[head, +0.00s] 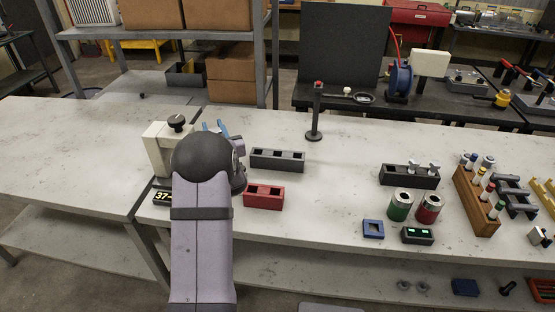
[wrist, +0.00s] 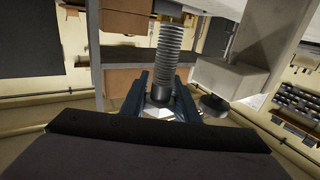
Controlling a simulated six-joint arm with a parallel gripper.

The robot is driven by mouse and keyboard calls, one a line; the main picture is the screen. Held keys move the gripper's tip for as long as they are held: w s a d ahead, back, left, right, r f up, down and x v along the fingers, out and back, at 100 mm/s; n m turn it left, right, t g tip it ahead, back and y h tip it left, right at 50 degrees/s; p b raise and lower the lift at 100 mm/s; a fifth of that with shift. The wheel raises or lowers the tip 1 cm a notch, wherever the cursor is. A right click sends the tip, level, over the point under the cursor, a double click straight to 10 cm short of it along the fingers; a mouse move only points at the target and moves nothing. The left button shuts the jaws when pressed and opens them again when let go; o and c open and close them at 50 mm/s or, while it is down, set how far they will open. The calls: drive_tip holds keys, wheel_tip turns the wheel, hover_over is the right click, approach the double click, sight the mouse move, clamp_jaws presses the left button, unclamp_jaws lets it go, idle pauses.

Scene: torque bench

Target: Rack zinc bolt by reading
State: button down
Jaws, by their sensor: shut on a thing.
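My gripper (head: 220,129) is mostly hidden behind my arm in the head view, beside the cream torque tester with a black knob (head: 160,148). In the wrist view, my gripper's blue fingers (wrist: 162,98) are shut on the zinc bolt (wrist: 168,52), gripping its head end with the threaded shank extending away. The tester's pale clamp part (wrist: 224,78) is to the right of the bolt, apart from it in the picture. A black display (head: 162,198) below the tester shows "37" and is partly covered by my arm. A dark grey rack (head: 290,165) and a red rack (head: 263,203) have empty square holes.
A black rack (head: 408,181) with two bolts stands right, behind green (head: 400,208) and red (head: 428,210) cans. A blue block (head: 373,229), a green-lit display box (head: 417,236) and a wooden tool rack (head: 478,205) are nearby. A black post (head: 315,118) stands at the back.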

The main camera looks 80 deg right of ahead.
drive_tip(key=shift+r, duration=0.15)
drive_tip(key=s+d+r+m+g+h, duration=0.1)
drive_tip(key=s+d+m+g+h, duration=0.1)
drive_tip(key=s+d+m+g, duration=0.4)
drive_tip(key=s+d+g, duration=0.3)
drive_tip(key=s+d, duration=0.1)
drive_tip(key=s, duration=0.2)
drive_tip(key=shift+d+r+p, duration=0.2)
drive_tip(key=shift+d+p, duration=0.05)
drive_tip(key=shift+p, duration=0.15)
drive_tip(key=shift+b, duration=0.45)
drive_tip(key=shift+f+b, duration=2.55)
drive_tip(key=shift+f, duration=0.3)
drive_tip(key=shift+f, duration=0.85)
drive_tip(key=shift+f, duration=0.4)
